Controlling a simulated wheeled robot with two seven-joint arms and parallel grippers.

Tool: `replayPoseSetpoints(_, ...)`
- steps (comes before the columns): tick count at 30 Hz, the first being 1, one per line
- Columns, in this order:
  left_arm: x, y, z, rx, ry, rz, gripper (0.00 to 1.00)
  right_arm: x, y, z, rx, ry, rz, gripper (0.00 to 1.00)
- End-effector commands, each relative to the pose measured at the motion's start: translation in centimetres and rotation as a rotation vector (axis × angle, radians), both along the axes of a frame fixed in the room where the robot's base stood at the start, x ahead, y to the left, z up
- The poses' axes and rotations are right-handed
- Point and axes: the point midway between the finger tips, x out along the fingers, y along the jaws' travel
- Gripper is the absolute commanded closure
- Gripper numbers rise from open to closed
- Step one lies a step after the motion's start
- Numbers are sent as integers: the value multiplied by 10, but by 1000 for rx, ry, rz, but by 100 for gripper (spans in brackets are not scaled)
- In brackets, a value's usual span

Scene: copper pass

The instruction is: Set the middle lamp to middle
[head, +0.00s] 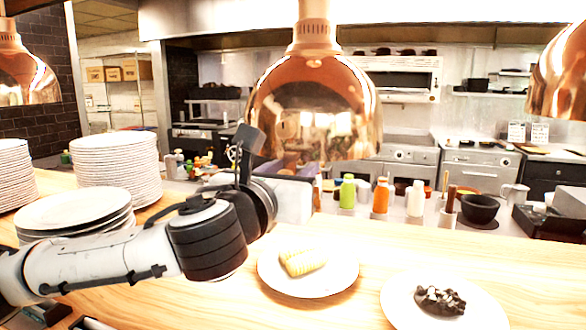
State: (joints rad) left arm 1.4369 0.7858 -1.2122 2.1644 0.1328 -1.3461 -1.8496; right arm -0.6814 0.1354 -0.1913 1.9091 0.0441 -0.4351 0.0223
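The middle lamp (313,105) is a shiny copper dome hanging from above at the centre of the head view. A left lamp (25,75) and a right lamp (562,75) are partly cut off at the picture's edges. My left gripper (302,192) is just below the middle lamp's rim, overlapping its lower left part in the picture. I cannot tell whether it touches the lamp. Its fingers are mostly hidden by the wrist, so their opening does not show. My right gripper is out of view.
A wooden counter (330,310) holds plate stacks (115,165) at left, a plate with pale food (308,280) and a plate with dark food (445,310). Behind stand a green bottle (347,192), an orange bottle (381,196) and a black bowl (480,209).

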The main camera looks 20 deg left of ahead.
Motion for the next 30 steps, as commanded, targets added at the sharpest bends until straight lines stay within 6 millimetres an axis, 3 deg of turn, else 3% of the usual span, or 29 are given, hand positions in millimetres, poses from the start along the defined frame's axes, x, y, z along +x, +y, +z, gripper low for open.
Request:
replayPoseSetpoints(2,0,0,0,0,0,0,62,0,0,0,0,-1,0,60)
replayPoseSetpoints(9,0,0,0,0,0,0,100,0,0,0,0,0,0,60)
replayPoseSetpoints(15,0,0,4,-1,0,0,100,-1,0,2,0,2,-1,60)
replayPoseSetpoints(21,0,0,49,-4,-9,0,100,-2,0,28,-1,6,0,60)
replayPoseSetpoints(25,0,1,72,-4,-14,2,100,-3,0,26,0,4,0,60)
replayPoseSetpoints(30,-1,0,82,-1,-3,0,100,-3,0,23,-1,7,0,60)
